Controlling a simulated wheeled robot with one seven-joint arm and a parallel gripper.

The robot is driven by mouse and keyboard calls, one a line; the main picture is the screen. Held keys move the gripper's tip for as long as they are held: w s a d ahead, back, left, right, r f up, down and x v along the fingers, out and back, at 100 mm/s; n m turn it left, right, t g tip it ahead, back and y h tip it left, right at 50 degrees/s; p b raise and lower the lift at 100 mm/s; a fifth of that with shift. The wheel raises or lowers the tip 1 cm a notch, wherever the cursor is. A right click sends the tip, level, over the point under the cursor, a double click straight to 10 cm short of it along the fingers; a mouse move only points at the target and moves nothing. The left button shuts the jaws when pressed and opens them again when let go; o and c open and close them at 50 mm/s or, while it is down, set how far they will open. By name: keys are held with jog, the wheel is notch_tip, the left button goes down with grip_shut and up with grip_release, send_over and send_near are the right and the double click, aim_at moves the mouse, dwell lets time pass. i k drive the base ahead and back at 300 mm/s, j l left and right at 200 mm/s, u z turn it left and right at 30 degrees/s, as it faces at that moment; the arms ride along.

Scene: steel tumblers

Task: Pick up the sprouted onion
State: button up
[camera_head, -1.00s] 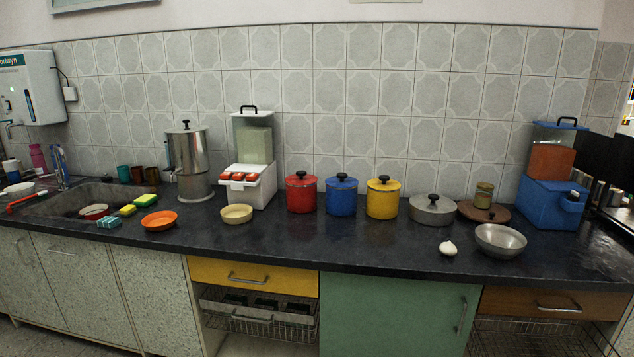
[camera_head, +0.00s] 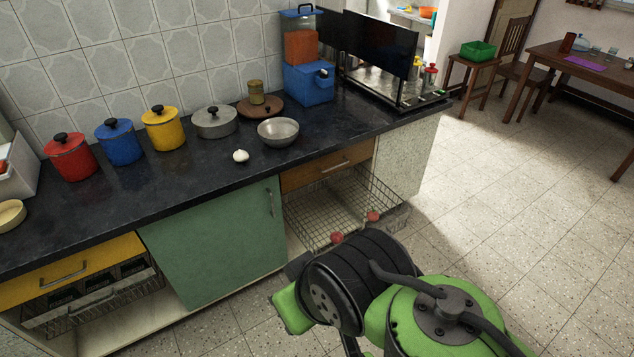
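The sprouted onion (camera_head: 240,156) is small, white and bulb-shaped. It lies on the dark countertop (camera_head: 190,180) near its front edge, just left of a grey metal bowl (camera_head: 278,133). My green and black arm rises at the lower right, in front of the cabinets and well away from the onion. Two small reddish knobs show just beyond the arm's black joint, against the wire basket. I cannot tell whether they are the finger ends of my gripper. The rest of the gripper is hidden, and nothing touches the onion.
A lidded grey pot (camera_head: 214,122) stands behind the onion. Yellow (camera_head: 163,130), blue (camera_head: 119,144) and red (camera_head: 71,158) canisters stand to the left. A blue dispenser (camera_head: 308,84) stands at the right. A wire basket (camera_head: 325,205) is under the brown drawer. Floor is open at right.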

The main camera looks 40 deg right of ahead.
aim_at(372, 215)
jog(key=z, duration=1.6)
